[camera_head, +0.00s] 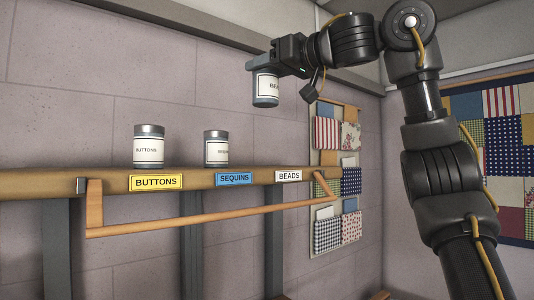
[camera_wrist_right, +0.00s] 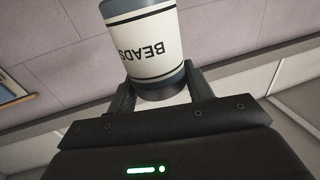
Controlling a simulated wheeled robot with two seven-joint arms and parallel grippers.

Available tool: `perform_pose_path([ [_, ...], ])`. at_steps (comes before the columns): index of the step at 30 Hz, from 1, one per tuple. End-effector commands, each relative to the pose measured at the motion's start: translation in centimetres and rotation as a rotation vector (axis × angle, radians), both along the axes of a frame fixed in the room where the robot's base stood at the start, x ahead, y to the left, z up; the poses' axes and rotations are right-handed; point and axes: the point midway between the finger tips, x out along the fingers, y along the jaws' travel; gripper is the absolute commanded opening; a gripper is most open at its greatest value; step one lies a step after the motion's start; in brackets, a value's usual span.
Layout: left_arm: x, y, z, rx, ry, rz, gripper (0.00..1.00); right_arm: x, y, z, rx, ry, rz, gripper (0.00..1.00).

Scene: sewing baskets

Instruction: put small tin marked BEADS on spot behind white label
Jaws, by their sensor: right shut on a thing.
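The small tin marked BEADS (camera_head: 266,88) is blue-grey with a white label and hangs upright in the air, well above the shelf. My right gripper (camera_head: 268,68) is shut on its upper part. In the right wrist view the BEADS tin (camera_wrist_right: 145,40) sits between both fingers of the right gripper (camera_wrist_right: 160,88), its lettering upside down. The white label reading BEADS (camera_head: 289,176) is on the shelf's front edge at the right. The shelf top behind it looks bare. My left gripper is not in view.
The wooden shelf (camera_head: 60,184) runs along the wall. The BUTTONS tin (camera_head: 149,150) stands behind the yellow label (camera_head: 156,183), and another tin (camera_head: 217,152) stands behind the blue SEQUINS label (camera_head: 234,178). A wooden rail (camera_head: 200,218) hangs below. A fabric hanging (camera_head: 327,130) is on the wall at right.

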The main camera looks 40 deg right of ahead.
Motion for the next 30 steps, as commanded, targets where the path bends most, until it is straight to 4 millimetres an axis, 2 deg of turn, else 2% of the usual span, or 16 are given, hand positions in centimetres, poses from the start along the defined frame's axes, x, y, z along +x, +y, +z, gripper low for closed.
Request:
perform_pose_path([
  [3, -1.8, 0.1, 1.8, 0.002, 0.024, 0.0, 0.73, 2.5, -1.8, -0.9, 0.004, 0.013, 0.0, 0.25],
  [7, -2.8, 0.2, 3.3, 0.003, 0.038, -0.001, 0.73, 4.7, -3.8, -2.3, 0.005, 0.014, -0.001, 0.25],
  [11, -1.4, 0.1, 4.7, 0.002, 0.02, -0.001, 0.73, 6.6, -5.7, -3.4, 0.006, 0.012, -0.001, 0.25],
  [12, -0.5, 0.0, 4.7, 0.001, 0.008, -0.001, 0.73, 7.1, -6.3, -4.6, 0.002, 0.013, -0.003, 0.25],
  [15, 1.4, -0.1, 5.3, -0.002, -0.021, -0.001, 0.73, 8.0, -7.4, -6.3, 0.001, 0.01, -0.005, 0.25],
  [18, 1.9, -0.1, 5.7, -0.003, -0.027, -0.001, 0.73, 8.8, -8.2, -7.8, 0.0, 0.009, -0.005, 0.25],
  [22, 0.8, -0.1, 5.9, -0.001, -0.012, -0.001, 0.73, 9.3, -8.7, -8.8, 0.001, 0.007, -0.002, 0.25],
  [27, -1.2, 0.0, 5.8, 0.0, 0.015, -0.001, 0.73, 9.5, -8.8, -9.0, 0.001, 0.005, -0.001, 0.25],
  [30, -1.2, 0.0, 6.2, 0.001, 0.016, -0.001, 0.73, 9.9, -9.2, -9.8, 0.0, 0.009, -0.003, 0.25],
])
